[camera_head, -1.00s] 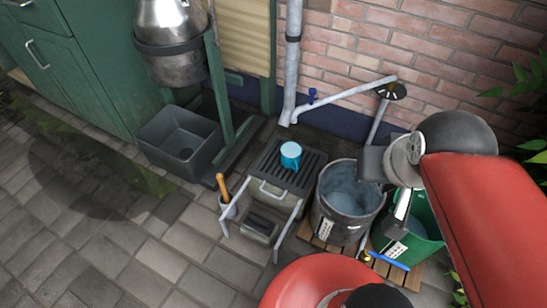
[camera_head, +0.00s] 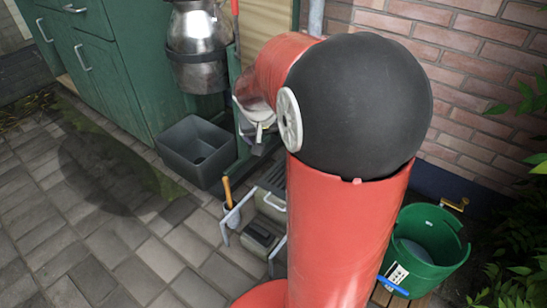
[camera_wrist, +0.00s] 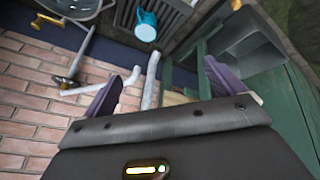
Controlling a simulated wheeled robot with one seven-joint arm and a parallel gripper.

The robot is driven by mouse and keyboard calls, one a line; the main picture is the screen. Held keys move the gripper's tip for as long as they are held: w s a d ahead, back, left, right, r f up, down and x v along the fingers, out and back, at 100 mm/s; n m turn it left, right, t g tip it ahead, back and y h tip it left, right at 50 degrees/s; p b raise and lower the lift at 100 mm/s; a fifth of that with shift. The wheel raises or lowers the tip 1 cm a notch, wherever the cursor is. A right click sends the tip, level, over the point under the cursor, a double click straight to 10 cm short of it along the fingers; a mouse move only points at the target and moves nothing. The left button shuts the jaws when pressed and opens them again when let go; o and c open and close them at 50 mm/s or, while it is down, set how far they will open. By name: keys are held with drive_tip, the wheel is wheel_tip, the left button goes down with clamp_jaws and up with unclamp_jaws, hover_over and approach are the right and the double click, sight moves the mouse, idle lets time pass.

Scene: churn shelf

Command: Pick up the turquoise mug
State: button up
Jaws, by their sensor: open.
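The turquoise mug (camera_wrist: 147,24) is near the top of the wrist view, upright on a dark slatted rack (camera_wrist: 178,18). In the head view my red and black arm hides the mug and most of the rack; only the rack's left end (camera_head: 271,180) shows. My gripper (camera_wrist: 165,85) is open and empty, its two purple-grey fingers spread apart. The mug lies beyond the fingertips, between their lines, and is not touched. In the head view the gripper is partly hidden behind my arm.
A grey basin (camera_head: 195,150) stands left of the rack, below a metal churn (camera_head: 195,45). Green frame posts (camera_wrist: 200,65) and a grey pipe (camera_wrist: 152,80) are close to the fingers. A green bucket (camera_head: 428,245) stands at right. The paving at left is clear.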

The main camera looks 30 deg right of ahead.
drive_tip(key=w+d+f+m+b, duration=0.1)
drive_tip(key=w+d+f, duration=0.2)
drive_tip(key=d+f, duration=0.3)
drive_tip(key=w+d+f+m+b, duration=0.1)
drive_tip(key=d+f, duration=0.5)
drive_tip(key=f, duration=0.9)
drive_tip(key=w+d+f+m+y+b, duration=0.1)
drive_tip(key=w+d+f, duration=0.4)
drive_tip(key=f, duration=0.5)
drive_tip(key=shift+d+f+m+b, duration=0.35)
drive_tip(key=shift+d+m+b, duration=0.25)
drive_tip(key=shift+b, duration=0.6)
drive_tip(key=shift+w, duration=0.1)
drive_tip(key=c, duration=1.5)
drive_tip(key=shift+o, duration=0.2)
drive_tip(key=shift+r, duration=0.15)
